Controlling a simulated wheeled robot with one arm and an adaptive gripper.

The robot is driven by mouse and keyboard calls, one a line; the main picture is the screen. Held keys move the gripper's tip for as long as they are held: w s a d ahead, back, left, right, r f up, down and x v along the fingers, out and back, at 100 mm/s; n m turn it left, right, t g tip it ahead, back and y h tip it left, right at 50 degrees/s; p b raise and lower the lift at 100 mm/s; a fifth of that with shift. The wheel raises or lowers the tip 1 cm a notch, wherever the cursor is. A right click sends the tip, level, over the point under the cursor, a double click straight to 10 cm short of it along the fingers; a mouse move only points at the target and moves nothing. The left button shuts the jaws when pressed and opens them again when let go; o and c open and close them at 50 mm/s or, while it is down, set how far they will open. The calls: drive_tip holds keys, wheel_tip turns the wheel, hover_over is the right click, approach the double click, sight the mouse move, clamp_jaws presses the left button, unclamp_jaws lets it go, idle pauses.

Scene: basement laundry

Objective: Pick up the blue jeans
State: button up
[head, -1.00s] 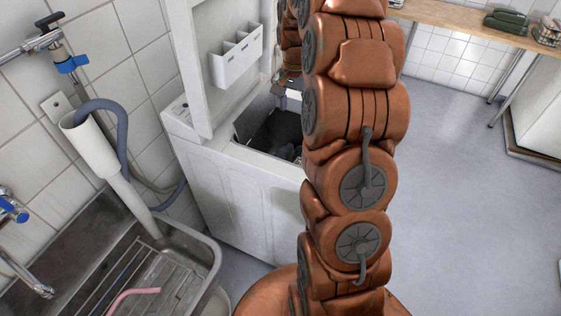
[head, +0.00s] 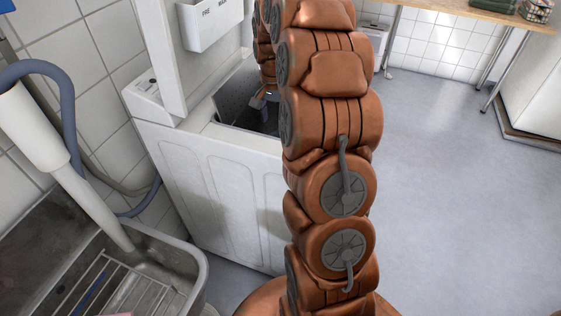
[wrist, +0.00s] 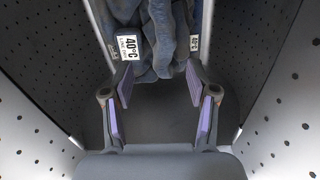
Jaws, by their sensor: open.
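Crumpled blue-grey cloth, seemingly the blue jeans (wrist: 165,30), lies in a perforated metal drum at the top of the wrist view. White care labels marked 40°C show on it. My gripper (wrist: 159,84) is open, its purple-padded fingers spread at either side of the cloth's lower edge. Nothing is visibly clamped; whether the pads touch the cloth I cannot tell. In the head view my gripper (head: 266,98) reaches down into the open top of the white washing machine (head: 215,185), partly behind my arm. The jeans cannot be made out there.
The perforated drum walls (wrist: 275,80) stand close on both sides of my gripper. The machine's raised lid (head: 160,50) stands left of the opening. A steel sink (head: 180,262) with a rack is at lower left. A wooden-topped table (head: 465,10) stands at the back; the floor at right is clear.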

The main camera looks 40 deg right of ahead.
sight(274, 134)
drive_tip(key=shift+f, duration=1.7)
drive_tip(key=shift+w+d+f, duration=0.1)
drive_tip(key=shift+w+f, duration=0.1)
drive_tip(key=shift+f, duration=1.05)
drive_tip(key=shift+w+f, duration=0.15)
drive_tip(key=shift+f, duration=1.1)
drive_tip(key=shift+f, duration=0.25)
drive_tip(key=shift+f, duration=0.1)
clamp_jaws()
drive_tip(key=shift+s, duration=0.1)
